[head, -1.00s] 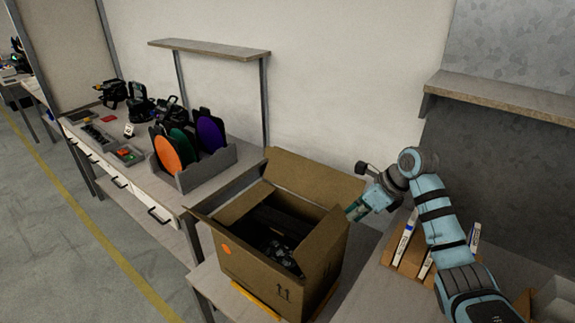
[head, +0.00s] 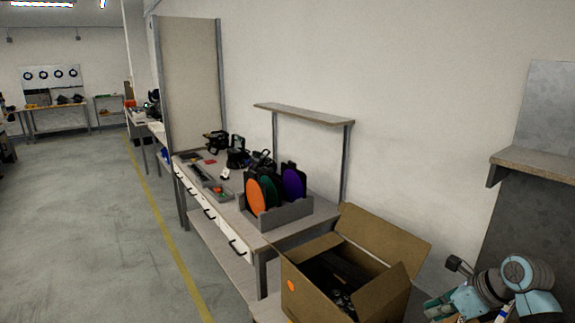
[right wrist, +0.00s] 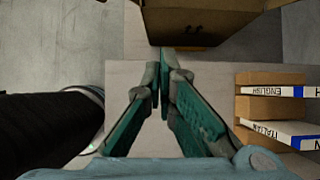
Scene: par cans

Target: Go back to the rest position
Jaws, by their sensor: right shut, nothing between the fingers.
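My right gripper (right wrist: 160,82) is shut and empty in the right wrist view, its fingertips together over a pale table surface. In the head view, my right gripper (head: 440,308) is at the bottom right, just right of the open cardboard box (head: 303,291). The box also shows at the top of the right wrist view (right wrist: 200,22), ahead of the fingertips. Dark items lie inside the box. My left gripper is in neither view.
A workbench (head: 283,236) holds a grey rack (head: 285,214) with orange, green and purple discs. Booklets (right wrist: 280,91) in a wooden holder (right wrist: 262,107) stand right of my right gripper. A shelf (head: 535,164) juts from the right wall. Open floor (head: 90,220) lies at left.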

